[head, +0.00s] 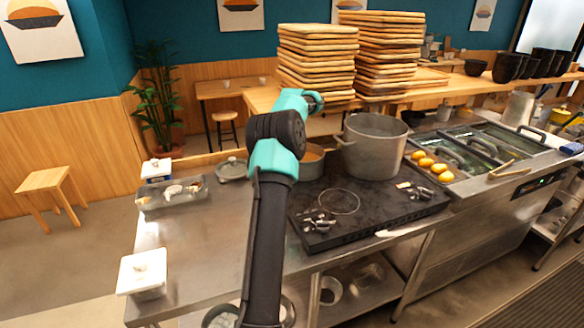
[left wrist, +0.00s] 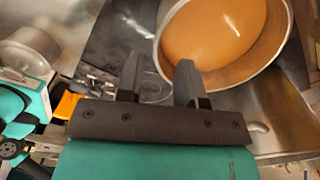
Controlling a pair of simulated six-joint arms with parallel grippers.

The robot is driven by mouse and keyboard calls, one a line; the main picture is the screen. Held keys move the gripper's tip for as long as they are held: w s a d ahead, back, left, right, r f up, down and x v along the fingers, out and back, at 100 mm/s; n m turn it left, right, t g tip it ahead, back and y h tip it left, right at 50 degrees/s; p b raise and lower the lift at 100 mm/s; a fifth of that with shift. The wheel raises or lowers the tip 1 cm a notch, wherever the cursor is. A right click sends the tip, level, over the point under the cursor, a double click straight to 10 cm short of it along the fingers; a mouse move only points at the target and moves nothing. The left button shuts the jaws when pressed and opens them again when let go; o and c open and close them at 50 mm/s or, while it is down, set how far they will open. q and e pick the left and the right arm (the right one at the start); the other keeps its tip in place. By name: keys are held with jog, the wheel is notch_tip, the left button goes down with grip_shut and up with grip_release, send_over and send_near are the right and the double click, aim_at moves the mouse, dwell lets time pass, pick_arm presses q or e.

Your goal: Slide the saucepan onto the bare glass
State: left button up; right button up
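The saucepan (head: 312,160), filled with orange-brown food, sits behind my left arm at the cooktop's back left, partly hidden. In the left wrist view the saucepan (left wrist: 284,58) fills the upper right. The black glass cooktop (head: 360,208) has a bare area with a thin ring mark in front. My left gripper (left wrist: 158,78) has its fingers apart with nothing clearly between them. Its right finger overlaps the saucepan's near rim; I cannot tell whether they touch. The gripper is hidden in the head view. My right gripper is not in view.
A large steel pot (head: 372,150) stands right of the saucepan. Knobs (head: 320,222) stand at the cooktop's front left. A lidded dish (head: 232,170), a tray (head: 172,194) and a white box (head: 142,272) are on the steel counter at left. The counter between them is clear.

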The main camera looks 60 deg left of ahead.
pick_arm(q)
notch_tip(320, 180, down, 10)
jog(key=shift+r, duration=0.25)
dwell(0.3)
grip_shut()
dwell(1.3)
